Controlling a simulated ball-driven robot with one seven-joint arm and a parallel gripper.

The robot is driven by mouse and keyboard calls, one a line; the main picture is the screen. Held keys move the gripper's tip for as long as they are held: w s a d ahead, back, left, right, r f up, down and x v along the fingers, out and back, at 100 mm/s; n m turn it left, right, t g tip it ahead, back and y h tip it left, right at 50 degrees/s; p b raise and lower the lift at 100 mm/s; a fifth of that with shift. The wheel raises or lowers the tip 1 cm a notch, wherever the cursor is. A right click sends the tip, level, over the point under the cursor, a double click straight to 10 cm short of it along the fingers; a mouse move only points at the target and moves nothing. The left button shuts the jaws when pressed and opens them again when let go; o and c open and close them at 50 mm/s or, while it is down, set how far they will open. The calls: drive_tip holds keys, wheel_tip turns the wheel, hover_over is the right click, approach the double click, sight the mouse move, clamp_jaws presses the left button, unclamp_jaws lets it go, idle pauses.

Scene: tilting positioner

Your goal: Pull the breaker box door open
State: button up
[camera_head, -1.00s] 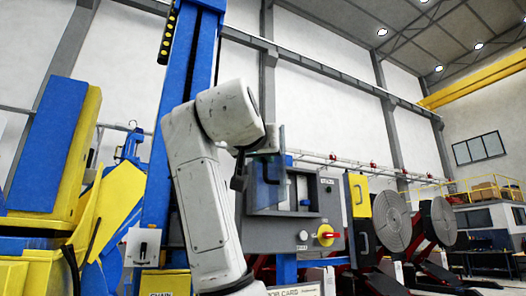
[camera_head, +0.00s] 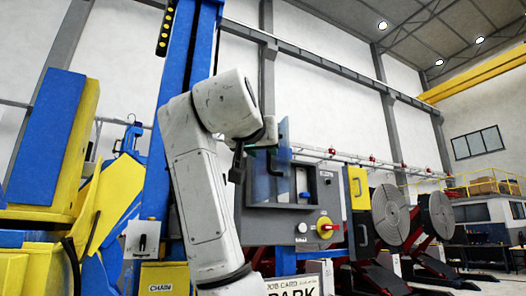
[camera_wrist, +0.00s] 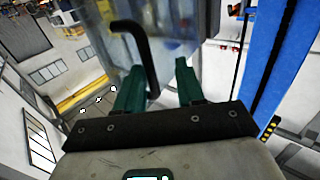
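The breaker box (camera_head: 318,190) is a grey box in the middle of the head view. Its see-through bluish door (camera_head: 272,178) stands swung out from the box's front, at its left side. The wrist view also shows the clear door (camera_wrist: 172,50), with a bent black handle (camera_wrist: 140,42) on it. My gripper (camera_wrist: 160,82) has two green fingers standing apart, with the handle's lower end appearing between them. I cannot tell whether a finger touches the handle or door. In the head view my fingers are not clearly seen behind my wrist and the door.
A grey panel with a yellow-and-red rotary switch (camera_head: 326,227) is below the box. A blue column (camera_head: 180,90) rises behind my arm. Yellow and blue machinery (camera_head: 60,150) fills the left. Round grey plates (camera_head: 391,212) of positioners stand at the right.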

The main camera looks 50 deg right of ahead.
drive_tip(key=b+v, duration=0.3)
drive_tip(key=v, duration=0.7)
